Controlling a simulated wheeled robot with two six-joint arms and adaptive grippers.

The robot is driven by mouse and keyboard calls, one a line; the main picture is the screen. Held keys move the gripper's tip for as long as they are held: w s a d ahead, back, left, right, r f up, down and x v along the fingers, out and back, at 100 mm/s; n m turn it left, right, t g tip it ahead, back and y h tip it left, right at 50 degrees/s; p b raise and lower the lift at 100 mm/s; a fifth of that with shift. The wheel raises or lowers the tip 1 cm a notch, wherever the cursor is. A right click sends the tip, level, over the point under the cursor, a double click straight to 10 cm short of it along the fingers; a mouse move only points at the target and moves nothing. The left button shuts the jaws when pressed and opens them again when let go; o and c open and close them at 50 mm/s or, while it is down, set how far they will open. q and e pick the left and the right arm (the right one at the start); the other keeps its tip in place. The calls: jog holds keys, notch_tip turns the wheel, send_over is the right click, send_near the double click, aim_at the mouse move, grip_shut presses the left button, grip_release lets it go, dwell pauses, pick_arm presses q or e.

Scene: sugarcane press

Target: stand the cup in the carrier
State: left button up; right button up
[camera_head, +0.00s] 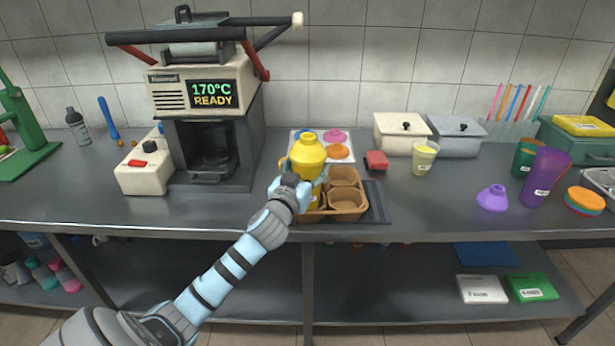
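A yellow cup with a domed yellow lid (308,152) stands upright at the left side of the brown carrier (347,172). My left gripper (304,173) comes from the front left, with its fingers around the cup's body, and appears shut on it. The cup's lower part is at the carrier's left compartments, partly hidden by my gripper. I cannot tell whether its base rests on the compartment floor. The right-hand compartments of the carrier look empty. My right gripper is not in view.
The carrier sits on a dark mat (377,203) near the counter's front edge. Behind it is a tray with coloured lids (336,136). A red block (376,160) is right of that. A press machine (205,110) stands left. A clear cup (424,157) stands right.

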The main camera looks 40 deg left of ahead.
pick_arm(q)
jog(key=shift+f, duration=0.4)
jog(key=o, duration=1.7)
jog(key=shift+o, duration=0.2)
jog(key=shift+r, duration=0.1)
